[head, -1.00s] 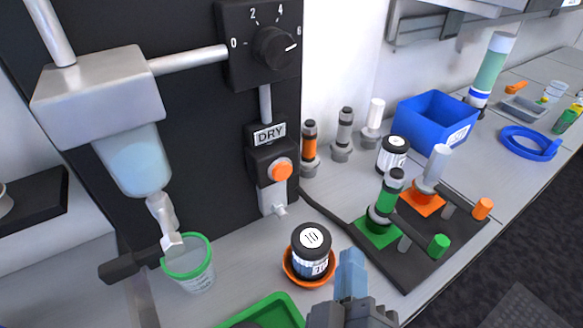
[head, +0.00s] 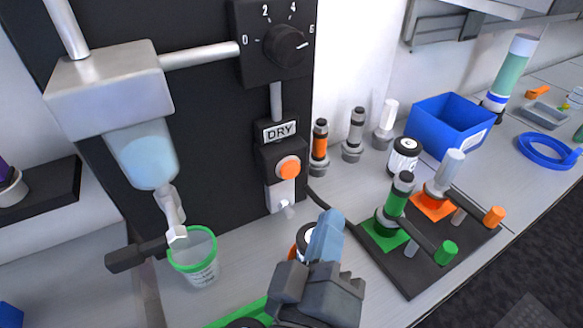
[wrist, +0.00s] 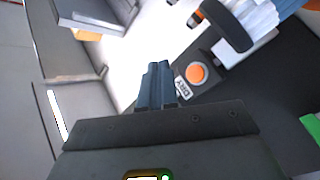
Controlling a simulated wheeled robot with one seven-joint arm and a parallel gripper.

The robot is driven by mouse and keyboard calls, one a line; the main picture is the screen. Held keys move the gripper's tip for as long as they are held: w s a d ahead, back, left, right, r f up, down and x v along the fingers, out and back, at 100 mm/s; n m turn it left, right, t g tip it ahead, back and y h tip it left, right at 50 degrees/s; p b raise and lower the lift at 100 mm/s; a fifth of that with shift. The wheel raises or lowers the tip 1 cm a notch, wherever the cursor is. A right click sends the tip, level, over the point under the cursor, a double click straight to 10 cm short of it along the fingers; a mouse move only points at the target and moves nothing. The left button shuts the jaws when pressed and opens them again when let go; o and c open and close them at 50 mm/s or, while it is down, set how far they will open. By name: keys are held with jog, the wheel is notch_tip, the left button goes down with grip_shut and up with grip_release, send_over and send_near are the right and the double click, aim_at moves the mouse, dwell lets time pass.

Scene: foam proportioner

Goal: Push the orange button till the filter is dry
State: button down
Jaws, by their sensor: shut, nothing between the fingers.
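The orange button (head: 288,167) sits on a black box under a DRY label (head: 279,131), on the black panel. It also shows in the wrist view (wrist: 196,73), just right of my fingertips. My gripper (head: 328,228) is shut and empty, below and right of the button and apart from it. In the wrist view its closed fingers (wrist: 157,86) point toward the panel. The clear filter bowl (head: 146,158) hangs under a grey metal housing (head: 108,88) at the left. I cannot tell from its bluish look how wet the filter is.
A green-rimmed cup (head: 196,262) stands below the filter outlet. A black base with green and orange valves (head: 420,262) and a blue bin (head: 452,122) stand to the right.

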jog(key=w+a, duration=0.1)
jog(key=w, duration=0.1)
jog(key=w+a, duration=0.1)
jog(key=shift+w+a, duration=0.3)
jog(key=shift+w, duration=0.1)
jog(key=shift+w+a, duration=0.6)
jog(key=shift+w, duration=0.3)
jog(key=shift+w+b, duration=0.1)
jog(key=shift+b, duration=0.25)
dwell(0.8)
jog(key=shift+w+a, duration=0.25)
jog(key=shift+w+a+b, duration=0.2)
jog(key=shift+w+b, duration=0.15)
dwell(0.8)
jog(key=shift+s, duration=0.1)
dwell(0.3)
jog(key=shift+s+d, duration=0.45)
jog(key=shift+s, duration=0.15)
jog(key=shift+s, duration=0.1)
jog(key=shift+s+d, duration=0.7)
jog(key=shift+s, duration=0.3)
jog(key=shift+s+d, duration=0.7)
jog(key=shift+s, duration=0.3)
